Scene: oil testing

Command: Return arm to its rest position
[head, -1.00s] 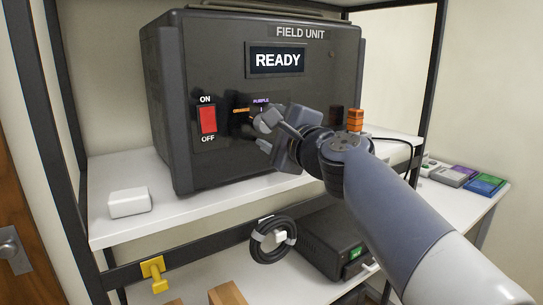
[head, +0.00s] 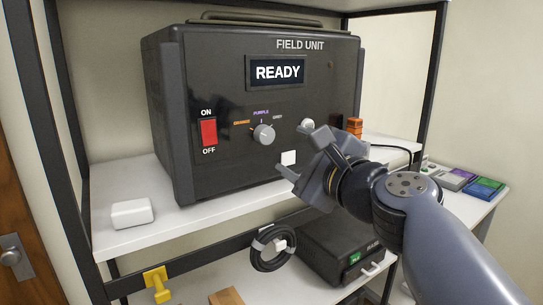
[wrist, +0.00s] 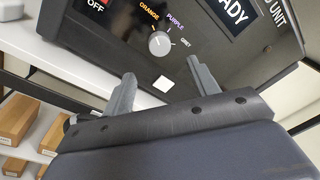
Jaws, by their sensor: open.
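My gripper (head: 296,150) is open and empty in front of the lower right of the dark field unit (head: 215,110). In the wrist view my gripper (wrist: 160,82) shows two spread fingers with nothing between them. The unit's display (head: 277,71) reads READY. Its grey selector knob (head: 264,135) sits under the labels orange, purple and grey, and it also shows in the wrist view (wrist: 160,43). The red ON/OFF switch (head: 208,132) is at the left. A white square (head: 288,158) is low on the front panel. Part of the unit's right side is hidden behind my gripper.
A white box (head: 132,213) lies on the shelf at the left. A black cable coil (head: 270,248) and a dark box (head: 340,245) are below. Orange blocks (head: 354,127) stand at the right. Black frame posts (head: 428,100) flank the shelf. Brown boxes (wrist: 45,140) show in the wrist view.

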